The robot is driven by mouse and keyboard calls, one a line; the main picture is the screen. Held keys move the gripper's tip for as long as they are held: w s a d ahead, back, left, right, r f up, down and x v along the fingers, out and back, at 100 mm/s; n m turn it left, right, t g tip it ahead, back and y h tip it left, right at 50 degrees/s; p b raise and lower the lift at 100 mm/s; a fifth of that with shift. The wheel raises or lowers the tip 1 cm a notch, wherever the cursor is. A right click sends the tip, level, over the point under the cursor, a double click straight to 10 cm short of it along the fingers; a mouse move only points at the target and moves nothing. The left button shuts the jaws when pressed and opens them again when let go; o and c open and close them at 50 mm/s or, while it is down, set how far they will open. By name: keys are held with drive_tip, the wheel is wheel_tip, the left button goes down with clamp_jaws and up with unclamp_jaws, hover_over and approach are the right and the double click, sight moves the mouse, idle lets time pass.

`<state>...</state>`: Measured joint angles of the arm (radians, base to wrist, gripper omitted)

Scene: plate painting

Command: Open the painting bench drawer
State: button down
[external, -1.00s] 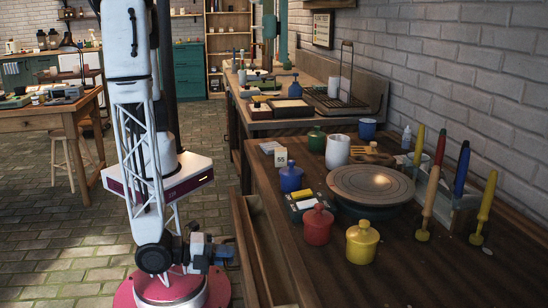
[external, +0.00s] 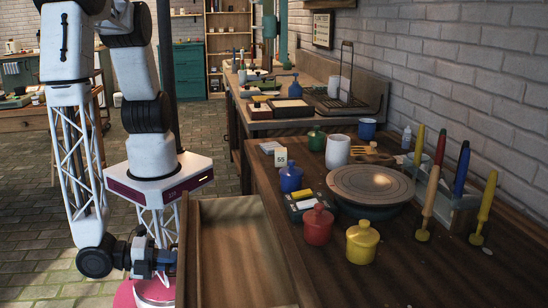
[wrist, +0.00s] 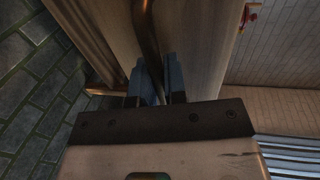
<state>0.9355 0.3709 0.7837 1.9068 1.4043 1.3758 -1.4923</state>
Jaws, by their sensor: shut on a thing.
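The painting bench (external: 385,255) has a dark wooden top. Its drawer (external: 235,245) is pulled well out to the left, and its bare wooden inside shows empty in the external view. My gripper (external: 172,262) is at the drawer's front panel, on its left side. In the wrist view, the blue fingers of my gripper (wrist: 160,85) are shut on the curved metal drawer handle (wrist: 146,35), which runs up between them. The handle is hidden in the external view.
On the bench top stand a red pot (external: 318,225), a yellow pot (external: 362,243), a blue pot (external: 290,179), a round turntable (external: 370,184) and upright coloured brushes (external: 484,208). Brick floor (external: 50,265) lies open to the left.

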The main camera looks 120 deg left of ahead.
drive_tip(key=shift+d, duration=0.1)
drive_tip(key=c, duration=1.2)
unclamp_jaws()
drive_tip(key=shift+s+d, duration=0.15)
drive_tip(key=shift+s, duration=0.05)
drive_tip(key=shift+v, duration=3.7)
